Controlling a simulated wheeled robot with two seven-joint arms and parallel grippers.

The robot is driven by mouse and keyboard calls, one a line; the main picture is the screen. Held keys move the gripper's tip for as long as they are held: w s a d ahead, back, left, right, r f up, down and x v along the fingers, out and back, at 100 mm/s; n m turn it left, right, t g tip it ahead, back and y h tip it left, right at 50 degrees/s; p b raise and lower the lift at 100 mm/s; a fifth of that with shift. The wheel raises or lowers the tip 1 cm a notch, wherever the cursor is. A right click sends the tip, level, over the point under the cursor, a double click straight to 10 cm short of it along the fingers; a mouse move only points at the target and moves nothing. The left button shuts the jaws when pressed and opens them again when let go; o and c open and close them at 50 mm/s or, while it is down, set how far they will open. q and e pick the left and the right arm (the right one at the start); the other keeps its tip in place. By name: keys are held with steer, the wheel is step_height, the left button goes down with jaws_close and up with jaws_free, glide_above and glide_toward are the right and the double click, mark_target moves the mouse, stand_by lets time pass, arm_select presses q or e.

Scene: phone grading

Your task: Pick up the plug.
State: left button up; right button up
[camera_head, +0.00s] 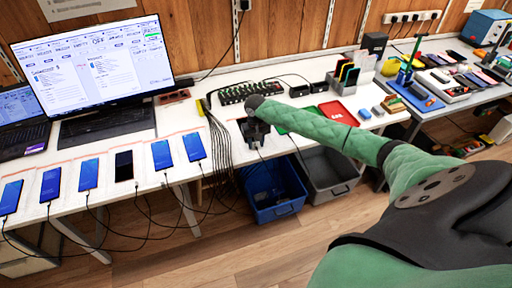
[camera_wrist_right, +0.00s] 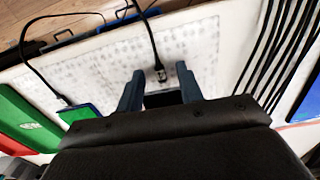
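In the right wrist view a small dark plug (camera_wrist_right: 160,75) on the end of a black cable lies on a white, patterned surface. It sits between the tips of my right gripper (camera_wrist_right: 159,71), whose two dark fingers stand apart with a gap on each side of it. A dark flat thing (camera_wrist_right: 163,98), perhaps a phone, shows just behind the plug, partly hidden by the gripper body. In the head view my right gripper (camera_head: 256,134) is low over the white table, and the plug cannot be made out there. My left gripper is not in view.
Several black cables (camera_head: 217,140) hang left of the gripper; a black hub (camera_head: 248,92) is behind it. A green-screened phone (camera_wrist_right: 80,113) with a cable lies nearby. Several blue-screened phones (camera_head: 88,175) line the table's left part. A blue bin (camera_head: 275,212) stands below the front edge.

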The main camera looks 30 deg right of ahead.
steer(key=shift+f+p, duration=0.25)
steer(key=shift+p, duration=0.2)
stand_by(0.5)
jaws_close()
